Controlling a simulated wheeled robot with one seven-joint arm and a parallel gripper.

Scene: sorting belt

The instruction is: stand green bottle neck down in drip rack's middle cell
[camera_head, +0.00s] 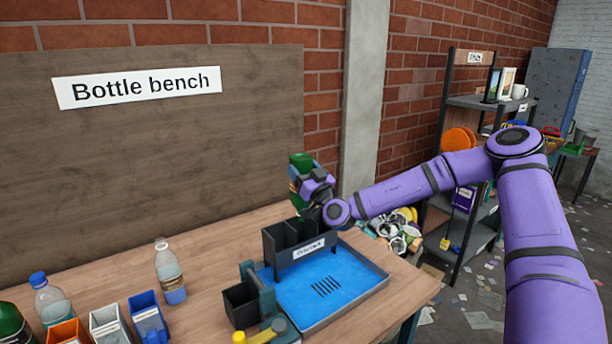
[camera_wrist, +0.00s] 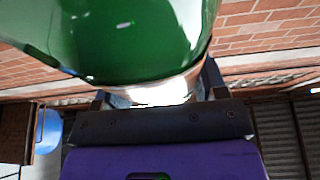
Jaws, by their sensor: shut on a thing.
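My gripper (camera_head: 308,190) is shut on a green bottle (camera_head: 300,164), held above the back right part of the drip rack. A broad green end of the bottle points up; its lower part and neck are hidden behind my gripper and wrist. In the wrist view the green bottle (camera_wrist: 135,35) fills the top, with my gripper's fingers (camera_wrist: 158,92) on either side of it. The dark drip rack (camera_head: 280,246) has a row of upright cells and a white label, and stands at the back of a blue tray (camera_head: 350,272). I cannot tell which cell lies under the bottle.
A clear bottle (camera_head: 168,268), a blue-capped bottle (camera_head: 48,300) and another green bottle (camera_head: 12,326) stand at left. Small orange, white and blue bins (camera_head: 148,315) are at the front left. A black box (camera_head: 241,302) and a yellow-knobbed fixture (camera_head: 262,332) adjoin the tray.

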